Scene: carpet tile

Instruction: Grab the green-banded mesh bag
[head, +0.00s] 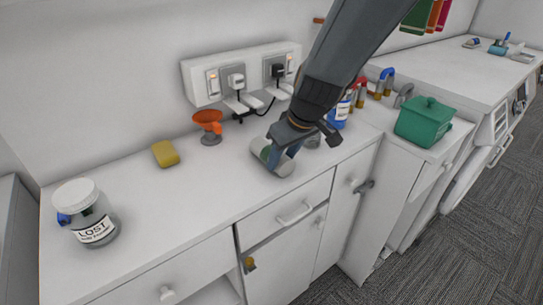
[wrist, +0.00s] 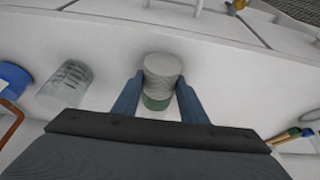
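The green-banded mesh bag (head: 285,169) is a pale roll with a green band, lying on the white counter near its front edge, partly hidden by my gripper in the head view. My gripper (head: 276,160) reaches down over it. In the wrist view the bag (wrist: 163,72) lies between the two blue fingers of my gripper (wrist: 160,80), its green part closer to the palm. The fingers stand apart, one on each side of the bag, with a narrow gap at the right finger. Contact at the left finger is hard to tell.
A clear ribbed container (wrist: 65,86) and a blue bottle (head: 338,112) stand close by. An orange funnel-like thing (head: 208,121), a yellow sponge (head: 165,154) and a jar labelled LOST (head: 90,215) are to the left. A green pot (head: 424,122) is at right. The counter's left middle is clear.

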